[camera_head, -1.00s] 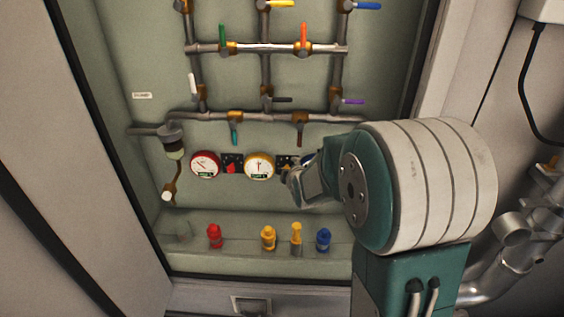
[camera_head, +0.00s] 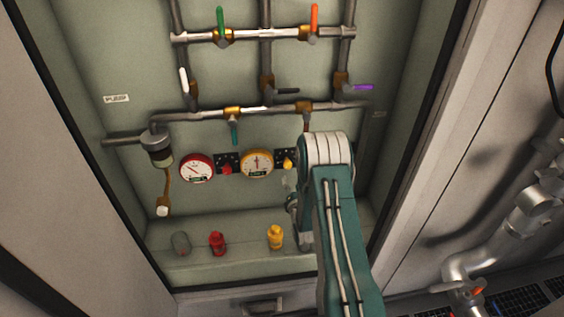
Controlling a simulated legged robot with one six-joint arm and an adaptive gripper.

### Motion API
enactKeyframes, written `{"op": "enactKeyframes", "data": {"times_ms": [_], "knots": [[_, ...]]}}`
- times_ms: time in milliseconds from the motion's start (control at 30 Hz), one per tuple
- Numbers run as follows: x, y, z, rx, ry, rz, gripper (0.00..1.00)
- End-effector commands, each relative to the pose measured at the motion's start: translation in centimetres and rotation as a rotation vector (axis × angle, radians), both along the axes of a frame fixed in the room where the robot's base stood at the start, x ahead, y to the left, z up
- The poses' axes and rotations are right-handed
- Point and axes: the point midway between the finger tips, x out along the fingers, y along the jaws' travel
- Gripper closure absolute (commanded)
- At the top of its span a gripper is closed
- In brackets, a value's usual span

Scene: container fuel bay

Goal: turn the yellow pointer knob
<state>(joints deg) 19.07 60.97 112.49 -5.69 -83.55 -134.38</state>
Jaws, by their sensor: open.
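The yellow pointer knob (camera_head: 288,165) sits on a small black dial plate in the cabinet's back panel, right of the yellow-rimmed gauge (camera_head: 257,163). It shows just left of my arm's pale, ribbed joint. My gripper (camera_head: 291,204) shows only in part, as small grey pieces below the knob and left of my teal arm. It is open, and its fingers look apart from the knob. Most of the gripper is hidden behind the arm.
A red knob (camera_head: 227,169) stands beside the red-rimmed gauge (camera_head: 197,168). Pipes with coloured valve levers run above. A red fitting (camera_head: 217,243) and a yellow fitting (camera_head: 275,237) stand on the ledge below. The right cabinet wall is close to my arm.

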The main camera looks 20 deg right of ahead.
Motion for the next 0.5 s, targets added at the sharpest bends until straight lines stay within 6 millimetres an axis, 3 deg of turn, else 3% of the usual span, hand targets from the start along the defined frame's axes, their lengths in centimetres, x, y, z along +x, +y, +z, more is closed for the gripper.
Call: {"op": "enactKeyframes", "data": {"times_ms": [500], "knots": [[8.1, -1.6, 0.2, -0.002, -0.002, -0.001, 0.18]]}}
